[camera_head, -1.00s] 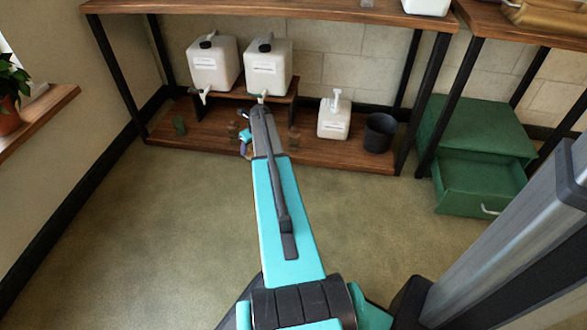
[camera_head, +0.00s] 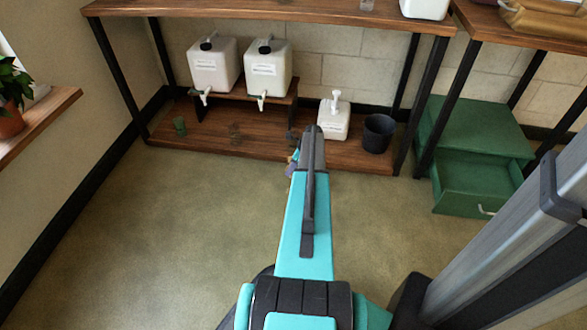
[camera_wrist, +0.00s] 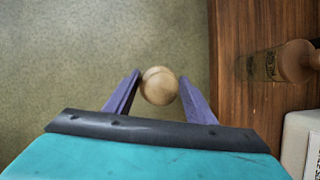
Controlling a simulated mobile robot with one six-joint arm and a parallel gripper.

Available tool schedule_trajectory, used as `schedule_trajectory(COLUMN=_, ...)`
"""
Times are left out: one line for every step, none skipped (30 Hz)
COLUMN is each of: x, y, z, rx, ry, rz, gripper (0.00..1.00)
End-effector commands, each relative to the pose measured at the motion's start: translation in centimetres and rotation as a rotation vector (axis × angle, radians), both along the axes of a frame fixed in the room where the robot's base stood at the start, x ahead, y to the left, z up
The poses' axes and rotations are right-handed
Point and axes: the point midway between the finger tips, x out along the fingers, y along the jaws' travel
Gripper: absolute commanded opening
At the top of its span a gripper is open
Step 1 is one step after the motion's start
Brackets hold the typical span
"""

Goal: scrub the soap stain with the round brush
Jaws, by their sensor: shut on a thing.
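My gripper (camera_wrist: 159,98) is shut on a pale wooden ball-shaped knob (camera_wrist: 159,86), seen from above in the wrist view. It looks like the top of the round brush; its bristles are hidden. In the head view my gripper (camera_head: 292,164) is mostly behind my arm, at the front edge of the lower shelf (camera_head: 350,152). The wrist view shows it over the floor, left of the shelf edge. I cannot make out a soap stain in either view.
Another wooden-handled item with a brownish patterned end (camera_wrist: 264,65) is on the shelf. A green open drawer (camera_head: 475,187) is right. The floor left is clear.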

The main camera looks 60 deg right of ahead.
Motion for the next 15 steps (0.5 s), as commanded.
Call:
schedule_trajectory(x=-0.50, y=-0.22, z=-0.27, rx=0.001, ry=-0.003, rz=0.010, gripper=0.28)
schedule_trajectory(x=-0.71, y=-0.26, z=-0.39, rx=0.002, ry=-0.005, rz=0.014, gripper=0.28)
schedule_trajectory(x=-0.90, y=-0.30, z=-0.50, rx=0.002, ry=-0.006, rz=0.021, gripper=0.28)
schedule_trajectory(x=-0.98, y=-0.32, z=-0.56, rx=0.001, ry=-0.006, rz=0.025, gripper=0.28)
schedule_trajectory(x=-1.04, y=-0.32, z=-0.59, rx=0.000, ry=-0.007, rz=0.027, gripper=0.28)
schedule_trajectory(x=-1.08, y=-0.32, z=-0.62, rx=0.001, ry=-0.007, rz=0.028, gripper=0.28)
schedule_trajectory(x=-1.09, y=-0.32, z=-0.62, rx=0.001, ry=-0.007, rz=0.028, gripper=0.28)
schedule_trajectory(x=-1.09, y=-0.32, z=-0.61, rx=0.001, ry=-0.007, rz=0.028, gripper=0.28)
schedule_trajectory(x=-1.08, y=-0.32, z=-0.61, rx=0.000, ry=-0.007, rz=0.027, gripper=0.28)
schedule_trajectory(x=-1.08, y=-0.32, z=-0.61, rx=0.000, ry=-0.007, rz=0.027, gripper=0.28)
schedule_trajectory(x=-1.08, y=-0.32, z=-0.60, rx=0.000, ry=-0.007, rz=0.027, gripper=0.28)
schedule_trajectory(x=-1.08, y=-0.33, z=-0.60, rx=0.000, ry=-0.007, rz=0.027, gripper=0.28)
schedule_trajectory(x=-1.08, y=-0.33, z=-0.60, rx=0.000, ry=-0.007, rz=0.027, gripper=0.28)
schedule_trajectory(x=-1.09, y=-0.34, z=-0.61, rx=0.000, ry=-0.007, rz=0.027, gripper=0.28)
schedule_trajectory(x=-1.10, y=-0.36, z=-0.67, rx=0.000, ry=-0.007, rz=0.027, gripper=0.28)
